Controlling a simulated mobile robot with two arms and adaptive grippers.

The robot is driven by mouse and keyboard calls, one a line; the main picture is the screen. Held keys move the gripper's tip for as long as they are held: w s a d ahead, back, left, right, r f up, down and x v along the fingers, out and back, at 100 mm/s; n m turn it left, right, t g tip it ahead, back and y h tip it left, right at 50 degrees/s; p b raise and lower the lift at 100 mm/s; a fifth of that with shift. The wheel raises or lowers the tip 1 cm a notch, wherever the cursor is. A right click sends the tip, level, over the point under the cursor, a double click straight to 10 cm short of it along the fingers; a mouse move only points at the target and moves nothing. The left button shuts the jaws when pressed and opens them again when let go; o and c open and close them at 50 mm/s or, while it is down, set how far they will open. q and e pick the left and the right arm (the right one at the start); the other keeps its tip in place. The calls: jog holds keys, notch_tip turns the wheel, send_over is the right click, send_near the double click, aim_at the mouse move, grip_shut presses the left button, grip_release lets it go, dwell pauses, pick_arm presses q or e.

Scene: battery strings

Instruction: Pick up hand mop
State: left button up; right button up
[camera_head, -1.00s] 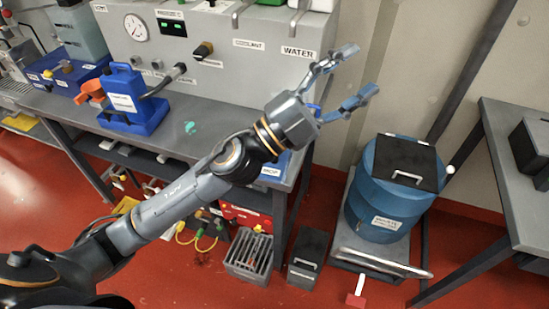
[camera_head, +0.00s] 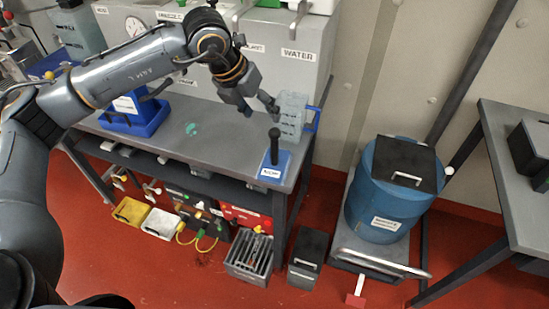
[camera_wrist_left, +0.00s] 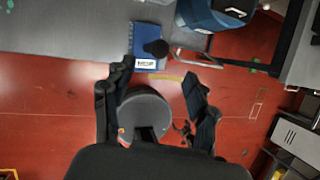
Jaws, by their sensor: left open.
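The hand mop stands at the right end of the workbench, with an upright black handle (camera_head: 274,147) on a blue, labelled base (camera_head: 275,166). It also shows in the left wrist view, where the handle's round top (camera_wrist_left: 156,48) covers part of the blue base (camera_wrist_left: 145,36). My left gripper (camera_head: 260,107) is open and empty, above the bench and a little up and left of the handle in the head view. In the left wrist view the mop appears just beyond the fingertips (camera_wrist_left: 156,76), apart from them. My right gripper is not in view.
A pale blue container (camera_head: 291,113) with a blue handle stands close behind the mop. The grey machine (camera_head: 310,62) backs the bench (camera_head: 220,127). A blue drum (camera_head: 385,205) stands on a cart to the right. Bench space left of the mop is mostly free.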

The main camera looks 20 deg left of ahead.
aim_at(273, 130)
pick_arm(q)
jog(key=p+x, duration=0.1)
jog(key=x, duration=0.4)
jog(key=p+x, duration=0.2)
jog(key=x, duration=0.3)
jog(key=shift+p, duration=0.4)
jog(key=shift+w+f, duration=0.1)
jog(key=shift+f, duration=0.2)
grip_shut()
